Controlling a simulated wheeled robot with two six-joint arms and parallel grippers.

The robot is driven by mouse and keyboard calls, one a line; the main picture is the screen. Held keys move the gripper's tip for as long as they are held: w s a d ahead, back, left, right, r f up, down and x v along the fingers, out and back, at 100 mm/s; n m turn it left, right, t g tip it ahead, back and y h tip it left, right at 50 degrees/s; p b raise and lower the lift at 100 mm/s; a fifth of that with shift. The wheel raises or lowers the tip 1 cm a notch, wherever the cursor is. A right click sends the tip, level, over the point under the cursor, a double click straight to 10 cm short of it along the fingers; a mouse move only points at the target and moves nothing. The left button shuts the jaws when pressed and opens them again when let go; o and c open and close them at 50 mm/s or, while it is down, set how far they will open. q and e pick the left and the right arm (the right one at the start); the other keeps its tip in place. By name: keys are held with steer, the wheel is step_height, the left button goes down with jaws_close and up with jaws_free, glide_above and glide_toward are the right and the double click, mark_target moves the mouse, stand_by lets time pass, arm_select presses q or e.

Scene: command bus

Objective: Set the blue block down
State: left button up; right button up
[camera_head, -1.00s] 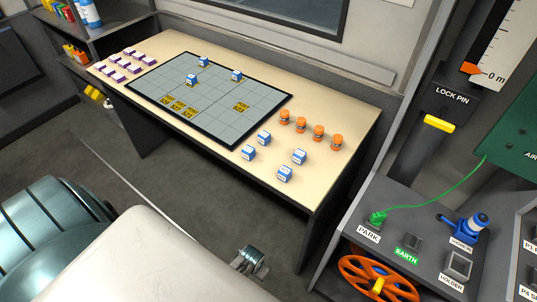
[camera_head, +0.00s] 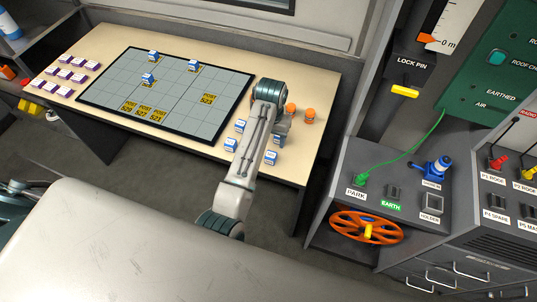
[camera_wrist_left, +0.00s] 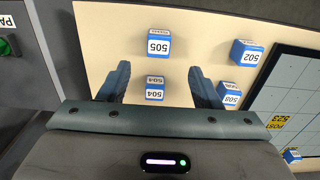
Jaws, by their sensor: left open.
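Several blue blocks with white number labels stand on the table. Three stand on the grey grid board (camera_head: 215,115), one of them a blue block (camera_head: 152,55) at its far side. Others, such as this blue block (camera_head: 231,145), stand on the bare tabletop near my left arm. In the left wrist view my left gripper (camera_wrist_left: 160,72) is open, with a finger on each side of block 504 (camera_wrist_left: 155,88), which the fingers do not visibly touch. Block 505 (camera_wrist_left: 158,48) stands beyond it and block 502 (camera_wrist_left: 244,54) to the right. My arm hides most of this gripper in the head view.
Orange cylinders (camera_head: 309,116) stand at the table's right end, partly behind my arm. Purple-and-white blocks (camera_head: 63,75) stand at the left. Yellow tags (camera_head: 208,99) lie on the board. A console (camera_head: 395,192) with an orange wheel (camera_head: 366,227) is on the right.

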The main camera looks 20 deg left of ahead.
arm_select(q)
steer(key=shift+w, duration=0.15)
steer(key=p, duration=0.2)
glide_above(271, 155)
steer(key=f, duration=0.4)
steer(key=shift+w+a+f, duration=0.1)
steer(key=shift+a+f, duration=0.1)
steer(key=shift+f, duration=0.05)
steer(key=shift+d+f, duration=0.1)
steer(key=shift+f, duration=0.45)
steer(key=f+p, duration=0.2)
steer(key=f, duration=0.1)
steer(key=shift+s+f, duration=0.25)
steer(key=shift+s, duration=0.1)
steer(key=shift+f, duration=0.6)
steer(key=c, duration=1.1)
steer(key=shift+c, duration=0.2)
steer(key=shift+w+r, duration=0.15)
